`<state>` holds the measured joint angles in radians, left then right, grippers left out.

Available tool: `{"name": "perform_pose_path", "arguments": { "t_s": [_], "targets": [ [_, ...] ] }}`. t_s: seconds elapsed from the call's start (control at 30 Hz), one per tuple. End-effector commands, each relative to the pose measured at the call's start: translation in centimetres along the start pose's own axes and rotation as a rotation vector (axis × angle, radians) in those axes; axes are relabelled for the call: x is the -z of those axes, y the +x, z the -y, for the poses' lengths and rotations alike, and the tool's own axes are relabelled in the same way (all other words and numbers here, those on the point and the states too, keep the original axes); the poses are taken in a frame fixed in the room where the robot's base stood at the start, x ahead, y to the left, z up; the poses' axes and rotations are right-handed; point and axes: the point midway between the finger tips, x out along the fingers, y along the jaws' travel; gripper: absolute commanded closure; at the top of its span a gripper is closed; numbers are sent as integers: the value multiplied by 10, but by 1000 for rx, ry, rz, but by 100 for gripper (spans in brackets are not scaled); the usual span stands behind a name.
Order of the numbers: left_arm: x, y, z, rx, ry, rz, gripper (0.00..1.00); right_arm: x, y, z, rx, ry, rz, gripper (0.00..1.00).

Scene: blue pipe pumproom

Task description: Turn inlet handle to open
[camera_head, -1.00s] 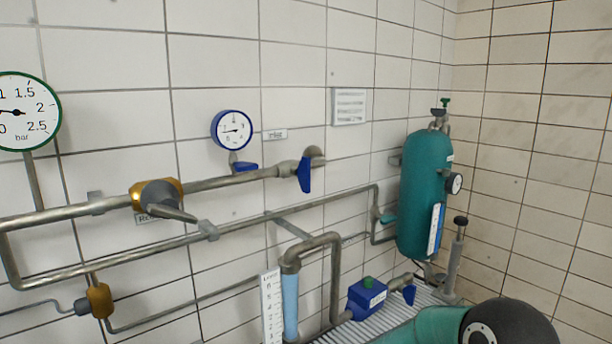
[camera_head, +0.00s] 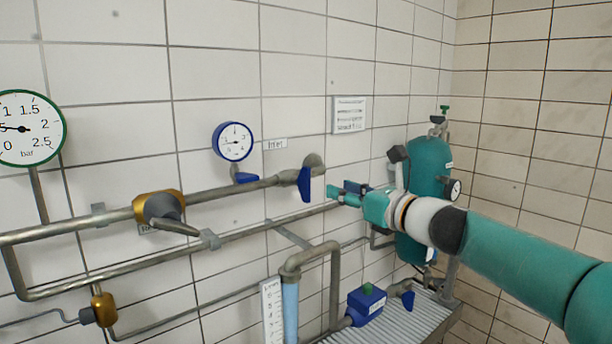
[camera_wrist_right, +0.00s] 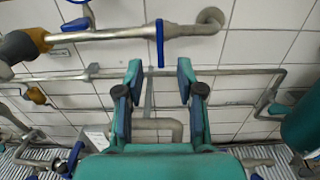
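The inlet handle (camera_head: 305,185) is a blue lever hanging straight down from the grey inlet pipe, close to where the pipe enters the tiled wall. A small label that seems to read "Inlet" (camera_head: 275,144) is on the wall above it. In the right wrist view the blue handle (camera_wrist_right: 160,43) shows upright beyond the fingertips, near the middle. My right gripper (camera_head: 332,194) is just right of the handle and apart from it. In the wrist view its two teal fingers (camera_wrist_right: 160,82) are spread with nothing between them. My left gripper is not in view.
The inlet pipe (camera_head: 230,187) runs along the wall with a small blue-rimmed gauge (camera_head: 233,141) above it. A lower pipe (camera_head: 250,231) runs behind my right gripper. A teal tank (camera_head: 429,158) stands behind my right arm.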

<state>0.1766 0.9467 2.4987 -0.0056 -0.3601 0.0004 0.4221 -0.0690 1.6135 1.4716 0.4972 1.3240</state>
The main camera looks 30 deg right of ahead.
Motion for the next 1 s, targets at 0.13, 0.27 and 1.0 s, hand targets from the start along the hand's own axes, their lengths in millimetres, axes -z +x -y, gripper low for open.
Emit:
{"name": "perform_pose_path", "arguments": {
  "t_s": [0.13,0.27,1.0],
  "targets": [
    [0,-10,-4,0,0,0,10,-1,36,-1,-4,1,-3,62],
    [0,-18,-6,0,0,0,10,-1,64,-1,-3,1,-3,62],
    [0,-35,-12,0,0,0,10,1,122,-1,-1,-3,-2,62]
  ]
}}
